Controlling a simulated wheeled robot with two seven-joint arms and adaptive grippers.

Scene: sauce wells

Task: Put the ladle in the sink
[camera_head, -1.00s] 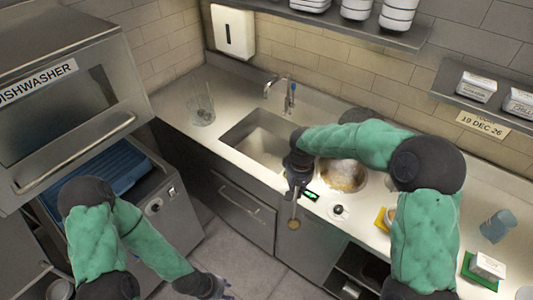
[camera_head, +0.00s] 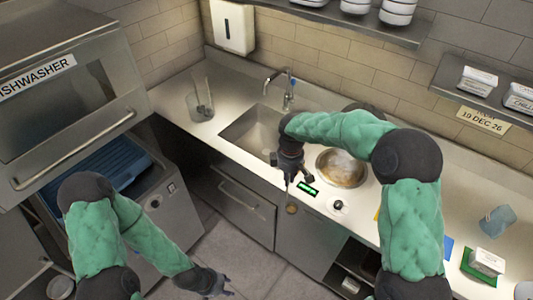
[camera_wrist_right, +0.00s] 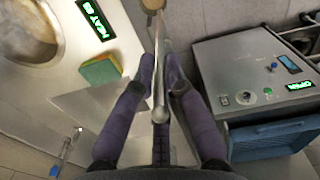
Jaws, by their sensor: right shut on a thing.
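My right gripper (camera_head: 291,178) is shut on the ladle. The ladle's metal handle runs between the fingers in the right wrist view (camera_wrist_right: 160,85), and its bowl (camera_wrist_right: 152,5) is cut off at the top edge. In the head view the ladle's bowl (camera_head: 291,208) hangs down in front of the counter's front edge. The sink (camera_head: 240,123) is a rectangular basin left of and behind this gripper; the arm hides its right end. My left gripper (camera_head: 219,284) is low over the floor, open and empty.
A round well of broth (camera_head: 342,168) sits right of the gripper, with a green display (camera_head: 308,188) in front. A green-yellow sponge (camera_wrist_right: 100,69) lies by the sink. A faucet (camera_head: 288,92) stands behind the basin, and a glass container (camera_head: 200,108) to its left.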

